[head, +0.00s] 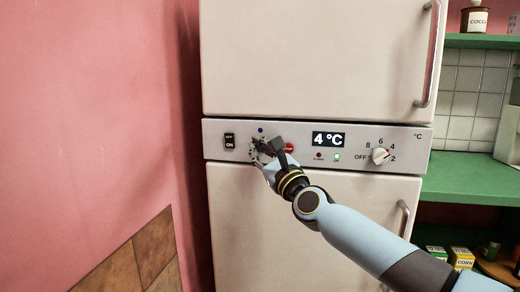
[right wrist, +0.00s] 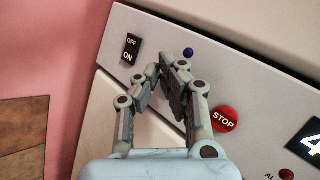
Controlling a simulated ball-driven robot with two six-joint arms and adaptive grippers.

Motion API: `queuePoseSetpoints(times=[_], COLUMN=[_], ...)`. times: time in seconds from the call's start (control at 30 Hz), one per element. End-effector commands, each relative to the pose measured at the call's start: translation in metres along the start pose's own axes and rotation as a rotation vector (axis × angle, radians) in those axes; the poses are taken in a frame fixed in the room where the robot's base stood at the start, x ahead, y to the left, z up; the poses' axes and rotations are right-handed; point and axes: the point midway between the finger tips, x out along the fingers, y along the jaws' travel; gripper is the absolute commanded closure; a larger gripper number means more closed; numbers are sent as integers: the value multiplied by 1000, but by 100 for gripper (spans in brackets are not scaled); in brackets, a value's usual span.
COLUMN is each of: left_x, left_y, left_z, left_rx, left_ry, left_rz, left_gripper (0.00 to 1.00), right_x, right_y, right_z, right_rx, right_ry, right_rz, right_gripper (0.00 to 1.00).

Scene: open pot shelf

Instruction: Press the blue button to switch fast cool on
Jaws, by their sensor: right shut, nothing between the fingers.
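A small round blue piece (head: 261,130) sits on the fridge's control panel (head: 220,152), just above my right gripper. It also shows in the right wrist view (right wrist: 188,53), beyond the fingertips, and looks dark. I cannot tell if it is the button itself or a lamp. The panel just below it is hidden by the fingers. My right gripper (head: 258,147) is shut and empty, its fingertips (right wrist: 172,77) close in front of the panel between the rocker switch and the stop button. I cannot tell if they touch the panel. My left gripper is not in view.
Left of the fingers is a black OFF/ON rocker switch (head: 229,141). Right of them is a red STOP button (right wrist: 224,118). Farther right are a display (head: 328,139) reading 4 °C, small lamps and a dial (head: 380,156). A pink wall (head: 100,100) stands left.

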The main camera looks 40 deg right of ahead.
Motion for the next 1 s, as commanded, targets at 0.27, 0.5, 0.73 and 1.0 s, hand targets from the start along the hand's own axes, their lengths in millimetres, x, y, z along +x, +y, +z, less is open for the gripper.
queuePoseSetpoints(times=[0.27,0.5,0.73,1.0], left_x=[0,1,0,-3], left_y=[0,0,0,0], left_z=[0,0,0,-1], left_rx=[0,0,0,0], left_ry=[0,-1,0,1], left_rz=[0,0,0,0], left_gripper=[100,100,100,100], right_x=[1,2,1,-6], right_y=[0,-1,-1,4], right_z=[0,-1,0,5], right_rx=[0,0,1,0], right_ry=[0,-1,0,-1], right_rz=[0,0,0,0], right_gripper=[100,100,100,100])
